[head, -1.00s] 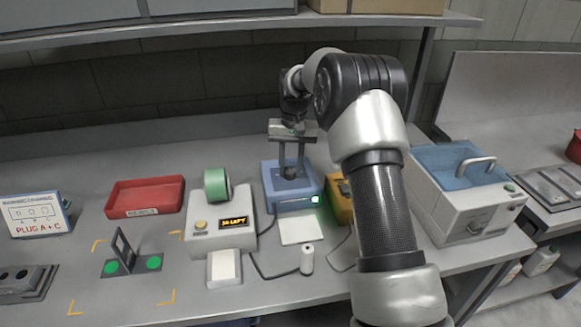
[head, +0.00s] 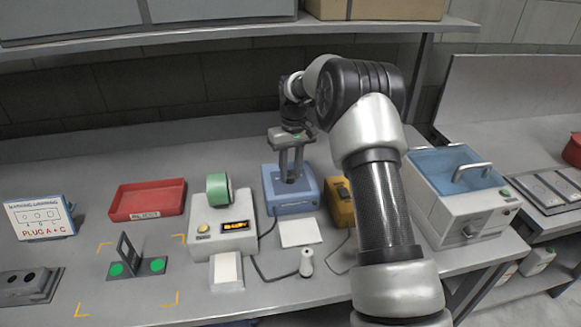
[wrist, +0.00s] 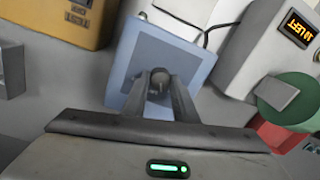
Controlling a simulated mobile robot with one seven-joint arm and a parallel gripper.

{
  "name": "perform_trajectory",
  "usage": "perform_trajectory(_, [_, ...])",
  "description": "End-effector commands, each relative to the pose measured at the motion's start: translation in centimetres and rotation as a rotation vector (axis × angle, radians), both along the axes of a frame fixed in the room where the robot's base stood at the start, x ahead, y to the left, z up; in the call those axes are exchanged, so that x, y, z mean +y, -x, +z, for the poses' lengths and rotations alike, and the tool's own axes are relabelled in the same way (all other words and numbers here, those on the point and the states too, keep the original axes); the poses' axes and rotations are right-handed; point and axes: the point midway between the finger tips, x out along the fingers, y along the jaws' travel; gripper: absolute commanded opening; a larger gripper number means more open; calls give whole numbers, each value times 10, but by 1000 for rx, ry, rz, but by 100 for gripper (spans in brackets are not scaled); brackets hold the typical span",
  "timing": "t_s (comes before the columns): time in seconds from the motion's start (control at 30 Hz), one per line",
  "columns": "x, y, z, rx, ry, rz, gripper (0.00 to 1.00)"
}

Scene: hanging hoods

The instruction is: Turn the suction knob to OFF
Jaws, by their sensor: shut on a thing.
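The blue box (head: 277,201) stands on the bench at the middle, and its top also shows in the wrist view (wrist: 180,58). A small dark knob (wrist: 157,77) stands up from the middle of its top. My gripper (head: 291,177) reaches down from above, its two fingers close together. In the wrist view the fingertips (wrist: 159,83) are shut on the knob, one on each side. The knob's marks and pointer cannot be read. No green light shows on the front of the blue box now.
A white device with green tape and a lit display (head: 235,226) stands close on the left. A yellow box (head: 340,202) stands close on the right, partly behind my arm. A white card (head: 300,232) and a white cylinder (head: 306,263) with a cable lie in front.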

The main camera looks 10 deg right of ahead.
Motion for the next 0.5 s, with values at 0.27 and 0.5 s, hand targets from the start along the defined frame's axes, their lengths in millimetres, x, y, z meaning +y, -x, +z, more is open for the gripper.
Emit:
perform_trajectory(0.27, [0,-1,2,0,0,256,3])
perform_trajectory(0.5, [1,-1,1,0,-1,438,3])
